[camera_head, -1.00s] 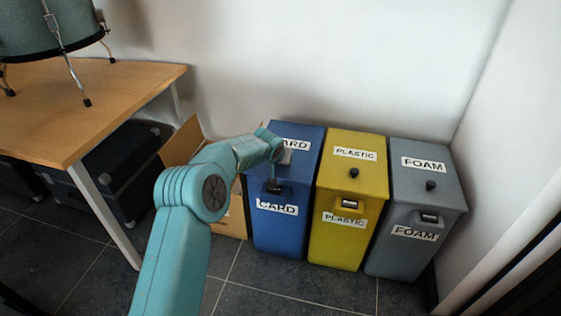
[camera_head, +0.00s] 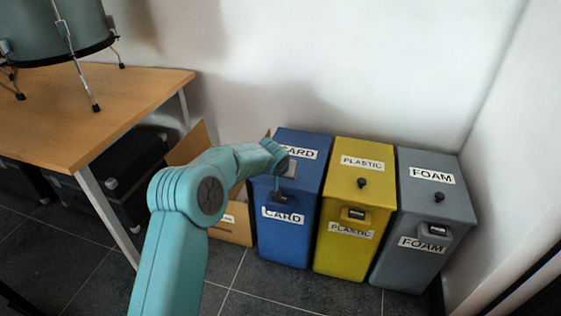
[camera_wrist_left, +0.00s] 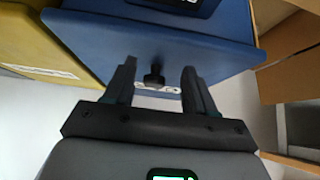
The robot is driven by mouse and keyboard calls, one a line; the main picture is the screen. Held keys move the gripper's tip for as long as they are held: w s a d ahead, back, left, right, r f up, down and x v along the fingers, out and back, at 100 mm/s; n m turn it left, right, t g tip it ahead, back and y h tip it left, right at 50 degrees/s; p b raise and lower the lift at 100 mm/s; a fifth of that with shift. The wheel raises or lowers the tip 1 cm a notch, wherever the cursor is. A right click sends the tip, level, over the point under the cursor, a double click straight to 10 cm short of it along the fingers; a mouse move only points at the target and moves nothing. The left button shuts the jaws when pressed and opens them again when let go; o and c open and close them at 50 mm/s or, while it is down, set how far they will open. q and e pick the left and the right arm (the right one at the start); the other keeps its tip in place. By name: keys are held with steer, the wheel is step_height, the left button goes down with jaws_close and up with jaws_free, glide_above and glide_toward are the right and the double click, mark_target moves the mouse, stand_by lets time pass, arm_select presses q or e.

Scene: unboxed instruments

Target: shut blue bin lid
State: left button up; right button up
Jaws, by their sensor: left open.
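The blue bin (camera_head: 287,240) stands at the left of a row of three, with CARD labels on its lid and front. Its blue lid (camera_head: 312,138) looks down on the bin, about level with the lids beside it; my gripper and wrist hide part of it. My left gripper (camera_head: 283,188) is over the front part of this lid. In the left wrist view, the open fingers of the left gripper (camera_wrist_left: 158,70) stand either side of the lid's dark knob (camera_wrist_left: 154,76), with gaps on both sides. The blue lid (camera_wrist_left: 150,40) fills the upper middle there. My right gripper is not in view.
A yellow PLASTIC bin (camera_head: 345,245) and a grey FOAM bin (camera_head: 410,265) stand close at the right. An open cardboard box (camera_head: 235,228) is at the left of the blue bin. A wooden table (camera_head: 110,110) with a drum is farther left. White walls are behind and right.

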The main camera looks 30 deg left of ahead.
arm_select(q)
steer(key=p+v, duration=0.2)
steer(key=v, duration=1.2)
steer(key=shift+d+r, duration=0.15)
steer(key=shift+r, duration=0.45)
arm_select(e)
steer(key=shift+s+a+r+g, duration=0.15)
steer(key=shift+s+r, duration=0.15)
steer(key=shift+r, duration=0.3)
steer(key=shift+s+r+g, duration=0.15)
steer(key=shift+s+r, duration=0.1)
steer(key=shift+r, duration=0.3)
arm_select(q)
steer(key=shift+w, duration=0.15)
